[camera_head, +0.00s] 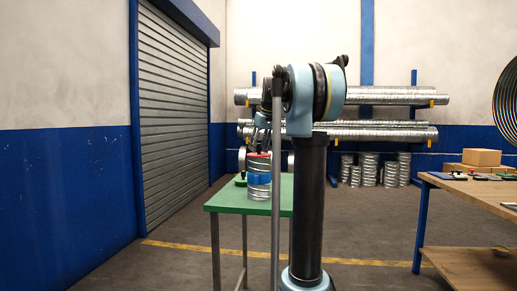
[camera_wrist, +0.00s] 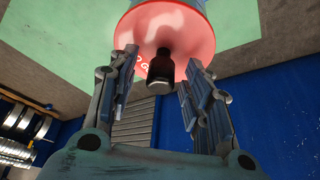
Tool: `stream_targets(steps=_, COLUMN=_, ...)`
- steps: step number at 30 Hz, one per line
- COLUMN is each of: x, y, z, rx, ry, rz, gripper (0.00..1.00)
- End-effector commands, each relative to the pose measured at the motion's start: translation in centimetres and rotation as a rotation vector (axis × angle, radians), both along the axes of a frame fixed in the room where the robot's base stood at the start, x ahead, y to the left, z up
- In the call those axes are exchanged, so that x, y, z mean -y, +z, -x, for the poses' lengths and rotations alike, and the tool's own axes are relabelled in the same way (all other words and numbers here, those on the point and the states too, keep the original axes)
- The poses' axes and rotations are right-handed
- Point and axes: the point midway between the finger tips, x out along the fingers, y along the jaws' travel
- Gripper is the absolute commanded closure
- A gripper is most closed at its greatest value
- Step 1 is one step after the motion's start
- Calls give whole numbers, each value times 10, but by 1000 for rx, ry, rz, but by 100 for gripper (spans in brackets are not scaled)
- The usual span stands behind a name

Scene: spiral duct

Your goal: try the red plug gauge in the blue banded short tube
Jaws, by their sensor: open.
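The blue banded short tube (camera_head: 258,191) stands upright on a green table in the head view. How deep the gauge sits is hidden. My gripper (camera_wrist: 160,68) is open, its fingers on either side of the black handle with gaps visible. In the head view my gripper (camera_head: 262,143) is just above the tube, partly hidden by my arm.
A wooden bench (camera_head: 470,190) with boxes stands at right. Racked ducts (camera_head: 385,96) line the back wall.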

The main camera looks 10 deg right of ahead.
Motion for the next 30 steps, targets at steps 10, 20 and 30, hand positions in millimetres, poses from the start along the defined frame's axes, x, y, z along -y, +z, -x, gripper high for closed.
stream_targets(steps=10, x=6, y=31, z=11, rx=0, ry=-1, rz=0, gripper=55)
stream_targets(steps=20, x=17, y=87, z=31, rx=-1, ry=-1, rz=0, gripper=55)
stream_targets(steps=30, x=21, y=110, z=39, rx=-1, ry=0, rz=0, gripper=55)
